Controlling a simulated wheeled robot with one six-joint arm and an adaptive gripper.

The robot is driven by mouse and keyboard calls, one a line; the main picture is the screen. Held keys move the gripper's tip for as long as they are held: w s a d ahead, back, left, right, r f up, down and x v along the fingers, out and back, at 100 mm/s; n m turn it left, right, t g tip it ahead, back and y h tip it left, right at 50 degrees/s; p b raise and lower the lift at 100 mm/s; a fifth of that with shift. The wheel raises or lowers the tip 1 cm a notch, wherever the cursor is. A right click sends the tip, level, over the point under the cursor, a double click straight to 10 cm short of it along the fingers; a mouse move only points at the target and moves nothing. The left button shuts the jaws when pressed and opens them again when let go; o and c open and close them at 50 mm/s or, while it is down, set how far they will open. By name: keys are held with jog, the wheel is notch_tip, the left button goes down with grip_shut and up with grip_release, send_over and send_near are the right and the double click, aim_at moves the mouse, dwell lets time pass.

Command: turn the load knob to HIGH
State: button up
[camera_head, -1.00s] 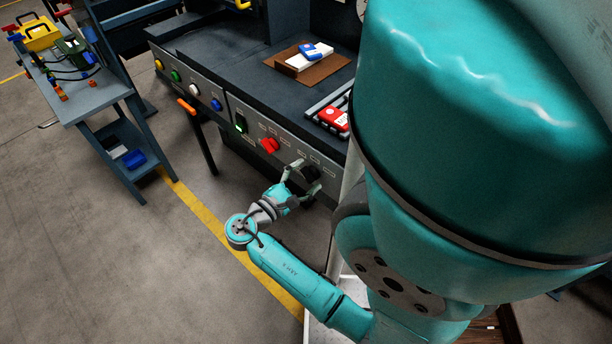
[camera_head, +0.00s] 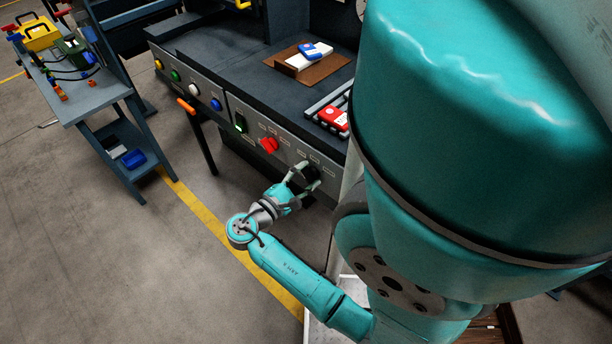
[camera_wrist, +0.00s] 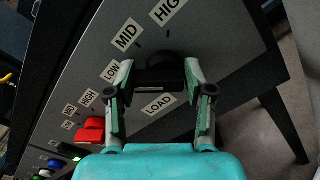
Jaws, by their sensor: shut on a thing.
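The black load knob (camera_wrist: 158,78) is on the sloping grey front panel, above the LOAD label (camera_wrist: 158,104) in the wrist view. The labels LOW (camera_wrist: 111,71), MID (camera_wrist: 126,35) and HIGH (camera_wrist: 167,11) lie around it. My gripper (camera_wrist: 160,74) has one finger on each side of the knob and is shut on it. In the head view my gripper (camera_head: 307,177) is at the right end of the panel and partly hides the dark knob (camera_head: 309,173). I cannot tell which label the knob points to.
A red knob (camera_head: 268,145) and a green-lit switch (camera_head: 240,123) are left of the load knob on the same panel. An orange-topped lever (camera_head: 186,106) stands out in front of the press. The floor left of my arm is clear.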

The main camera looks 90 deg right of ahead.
jog(key=m, duration=0.4)
jog(key=shift+r+m, duration=0.2)
jog(key=shift+m, duration=0.2)
jog(key=m, duration=0.4)
jog(key=shift+s+a+m, duration=0.15)
jog(key=shift+m, duration=0.15)
jog(key=m, duration=0.5)
jog(key=shift+s+f, duration=0.1)
jog(key=shift+f, duration=0.05)
jog(key=m, duration=0.4)
jog(key=shift+a+f+m, duration=0.1)
jog(key=shift+f+m, duration=0.05)
jog(key=shift+m, duration=0.15)
jog(key=shift+s+m, duration=0.1)
jog(key=shift+m, duration=0.2)
jog(key=o, duration=1.1)
jog(key=shift+f, duration=0.1)
jog(key=shift+a, duration=0.1)
